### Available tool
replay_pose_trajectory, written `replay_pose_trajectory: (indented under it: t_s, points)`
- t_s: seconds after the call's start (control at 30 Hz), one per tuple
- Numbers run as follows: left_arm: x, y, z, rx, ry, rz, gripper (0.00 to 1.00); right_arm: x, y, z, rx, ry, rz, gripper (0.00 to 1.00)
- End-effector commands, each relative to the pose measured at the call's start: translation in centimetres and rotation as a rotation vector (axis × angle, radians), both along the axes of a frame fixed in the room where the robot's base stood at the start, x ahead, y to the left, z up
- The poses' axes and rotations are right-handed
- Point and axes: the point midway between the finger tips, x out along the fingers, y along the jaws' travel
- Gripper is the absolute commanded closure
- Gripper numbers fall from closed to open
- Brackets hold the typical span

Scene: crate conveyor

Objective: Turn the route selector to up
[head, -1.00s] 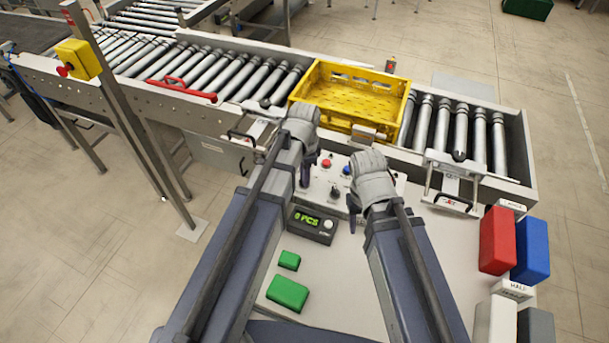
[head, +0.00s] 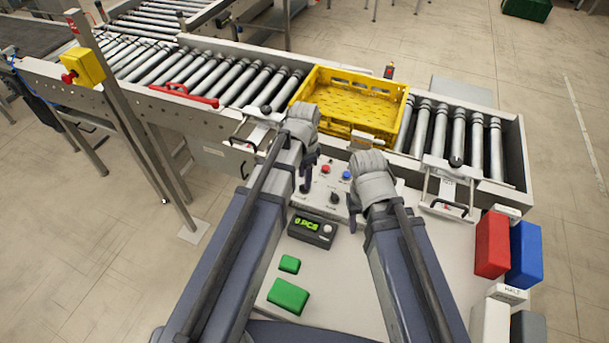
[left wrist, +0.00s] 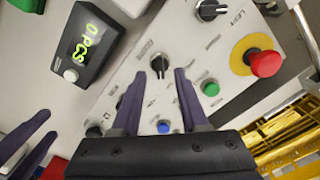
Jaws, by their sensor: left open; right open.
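I cannot read which is labelled as the route selector. In the head view one black knob (head: 334,198) shows between my arms. My left gripper (left wrist: 156,84) is open and empty, over the panel; it also shows in the head view (head: 306,186). My right gripper (head: 354,216) is open and empty, right of that knob.
A red emergency button (left wrist: 265,63) on yellow, a green button (left wrist: 210,88) and a blue button (left wrist: 164,126) are near my left fingers. A counter display (head: 312,228) and green blocks (head: 288,296) lie nearer. A yellow crate (head: 350,100) stands on the rollers behind.

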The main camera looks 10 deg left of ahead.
Motion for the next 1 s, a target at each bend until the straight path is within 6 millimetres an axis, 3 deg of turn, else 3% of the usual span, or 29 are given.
replay_pose_trajectory:
  t_s: [0.1,0.33,1.0]
  points:
    - [0.0,0.0,2.4,0.000,0.000,0.000,0.56,0.0,0.0,2.4,0.000,0.000,0.001,0.50]
    - [0.0,0.0,4.8,0.000,0.000,0.000,0.56,0.0,0.0,4.8,0.001,0.000,-0.003,0.50]
    - [-0.5,-0.2,4.7,0.002,0.002,0.013,0.56,0.0,0.0,4.7,0.001,0.000,-0.005,0.50]
